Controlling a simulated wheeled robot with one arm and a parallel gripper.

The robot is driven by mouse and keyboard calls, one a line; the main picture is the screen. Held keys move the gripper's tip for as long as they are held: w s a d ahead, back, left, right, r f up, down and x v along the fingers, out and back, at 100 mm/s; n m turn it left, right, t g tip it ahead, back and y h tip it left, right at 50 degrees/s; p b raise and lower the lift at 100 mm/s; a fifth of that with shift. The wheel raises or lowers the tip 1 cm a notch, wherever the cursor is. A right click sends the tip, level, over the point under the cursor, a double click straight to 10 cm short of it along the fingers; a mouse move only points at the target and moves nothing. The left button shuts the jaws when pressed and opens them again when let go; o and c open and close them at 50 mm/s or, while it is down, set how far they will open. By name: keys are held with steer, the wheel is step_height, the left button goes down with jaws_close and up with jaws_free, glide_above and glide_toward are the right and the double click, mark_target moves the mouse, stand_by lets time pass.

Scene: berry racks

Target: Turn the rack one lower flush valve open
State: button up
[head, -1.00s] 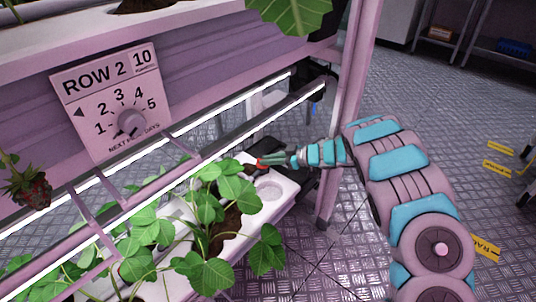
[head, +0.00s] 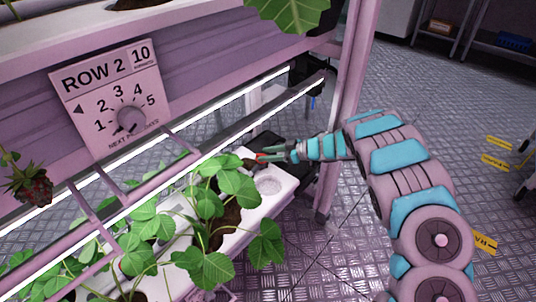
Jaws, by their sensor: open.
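My gripper (head: 272,155) is at the end of the lower trough, just above and behind its round empty hole. Its small jaws are open and point left. A small red piece (head: 263,157) shows at the jaw tips; I cannot tell whether it is a valve handle or part of the gripper. A dark piece (head: 249,164) lies just left of the tips, close to the trough end. No flush valve can be made out clearly. A small blue part (head: 312,103) hangs near the rack's end post, apart from my gripper.
The white lower trough (head: 285,190) holds leafy strawberry plants (head: 205,265). Bright light bars (head: 250,125) run above it. A pink rack post (head: 345,110) stands behind my wrist. A "ROW 2" dial sign (head: 112,98) is on the rack. Open metal floor lies to the right.

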steer(key=v, duration=0.7)
steer(key=shift+d+r, duration=0.2)
steer(key=shift+d, duration=0.1)
steer(key=shift+s, duration=0.1)
